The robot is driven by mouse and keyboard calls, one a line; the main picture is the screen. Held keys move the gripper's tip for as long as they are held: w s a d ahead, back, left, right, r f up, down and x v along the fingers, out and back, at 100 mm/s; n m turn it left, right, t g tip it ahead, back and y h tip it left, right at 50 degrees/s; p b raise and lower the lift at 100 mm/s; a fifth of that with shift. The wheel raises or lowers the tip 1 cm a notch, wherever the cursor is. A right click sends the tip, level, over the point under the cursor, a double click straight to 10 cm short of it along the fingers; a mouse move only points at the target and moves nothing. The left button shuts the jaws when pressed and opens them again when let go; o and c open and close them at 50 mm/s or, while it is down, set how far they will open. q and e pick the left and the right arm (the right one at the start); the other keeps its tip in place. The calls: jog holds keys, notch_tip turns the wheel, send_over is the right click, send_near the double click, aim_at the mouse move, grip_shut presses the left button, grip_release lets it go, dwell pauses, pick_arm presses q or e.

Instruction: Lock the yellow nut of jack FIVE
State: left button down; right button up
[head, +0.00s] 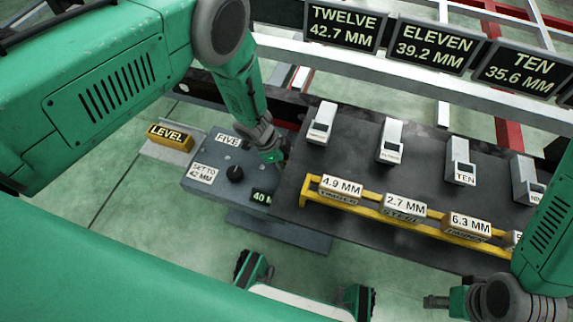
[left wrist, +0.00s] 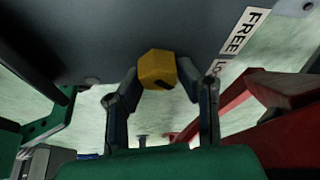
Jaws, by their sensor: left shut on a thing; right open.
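The grey jack FIVE unit (head: 208,152) stands left of centre in the head view, with a black knob (head: 235,173), a "SET TO 42 MM" label and a partly covered "40 M" readout. My left gripper (head: 277,157) reaches down at its right edge. The yellow nut (left wrist: 157,69) shows in the left wrist view with a dark mark on its face. The left gripper's fingers are on both sides of it, shut on it. A "FREE" label (left wrist: 244,30) and a partly hidden "LO" label lie beside it. My right gripper (head: 438,301) is open and empty at the lower right.
A yellow "LEVEL" block (head: 170,137) stands left of the unit. A dark bench (head: 345,225) to the right carries a yellow rack (head: 352,205) of labelled blocks and several upright grey pieces. Display signs (head: 435,45) hang behind. Red beams show in the left wrist view.

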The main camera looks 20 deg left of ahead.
pick_arm(q)
jog(key=shift+w+m, duration=0.1)
jog(key=shift+m, duration=0.2)
jog(key=c, duration=1.2)
grip_release()
jog(key=v, duration=1.2)
jog(key=shift+w, duration=0.15)
jog(key=shift+f, duration=0.1)
jog(key=s+a+n+y, duration=0.1)
jog(key=s+a+n, duration=0.3)
jog(key=s, duration=0.5)
jog(key=s+a+n+y, duration=0.2)
jog(key=s+n, duration=0.4)
jog(key=s, duration=0.3)
jog(key=s+a+n+y, duration=0.1)
jog(key=s+a+n, duration=0.3)
jog(key=s, duration=0.5)
jog(key=shift+n+g, duration=0.3)
jog(key=shift+n, duration=0.2)
jog(key=r+p, duration=1.8)
jog(key=shift+s+d+r, duration=0.1)
jog(key=shift+s+d, duration=0.2)
